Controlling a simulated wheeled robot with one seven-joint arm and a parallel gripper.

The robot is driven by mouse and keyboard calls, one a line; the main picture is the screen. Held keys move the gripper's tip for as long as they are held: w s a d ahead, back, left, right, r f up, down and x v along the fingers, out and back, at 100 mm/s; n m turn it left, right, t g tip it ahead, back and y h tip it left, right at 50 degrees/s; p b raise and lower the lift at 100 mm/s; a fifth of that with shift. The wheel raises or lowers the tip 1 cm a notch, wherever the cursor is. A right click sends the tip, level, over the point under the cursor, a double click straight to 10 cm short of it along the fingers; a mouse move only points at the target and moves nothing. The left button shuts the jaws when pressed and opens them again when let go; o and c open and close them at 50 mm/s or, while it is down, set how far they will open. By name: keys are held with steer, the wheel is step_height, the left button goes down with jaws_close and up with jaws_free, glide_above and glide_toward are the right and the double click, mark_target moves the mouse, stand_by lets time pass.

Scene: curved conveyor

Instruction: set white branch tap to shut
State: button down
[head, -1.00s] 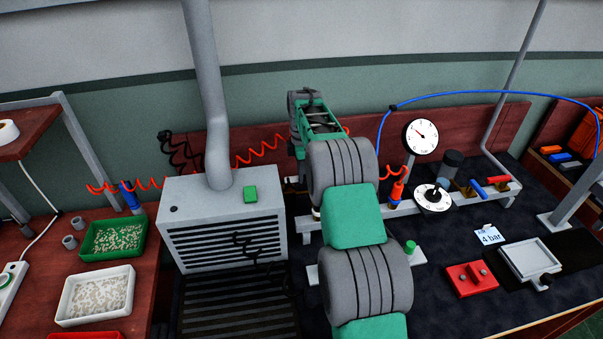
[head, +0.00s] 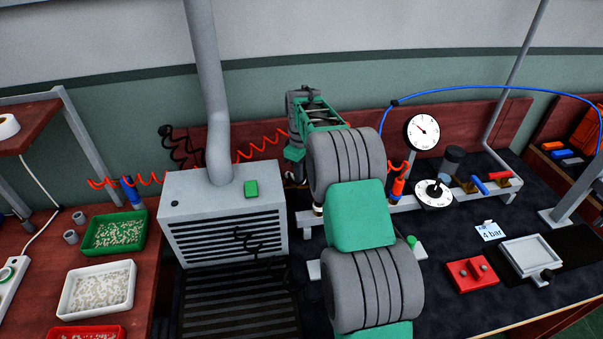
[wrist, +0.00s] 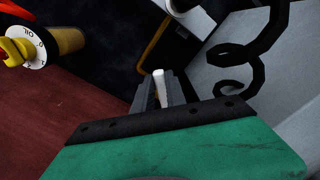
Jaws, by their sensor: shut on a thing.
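The white tap lever (wrist: 159,80) stands between the two grey fingers of my gripper (wrist: 160,92) in the wrist view. The fingers are shut on it, and its white end shows between their tips. The tap's body and the lever's angle to its pipe cannot be made out. In the head view my gripper (head: 295,168) is at the left end of the light grey rail (head: 394,207), just right of the grey extractor box. My arm hides part of the rail there, and the tap is not clear in that view.
The grey box (head: 225,218) with its upright duct stands close on the left. A black coiled hose (wrist: 238,52) hangs near the gripper. Blue (head: 478,184) and red (head: 498,175) handles sit farther right on the rail, beyond the gauge (head: 421,132). A wooden back panel rises behind.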

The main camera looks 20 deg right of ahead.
steer(key=shift+s+a+m, duration=0.2)
steer(key=shift+a+m, duration=0.15)
steer(key=shift+m, duration=0.65)
steer(key=c, duration=1.4)
jaws_free()
steer(key=shift+o, duration=0.2)
step_height(320, 180, up, 8)
steer(key=shift+f+b, duration=0.1)
steer(key=shift+b, duration=0.25)
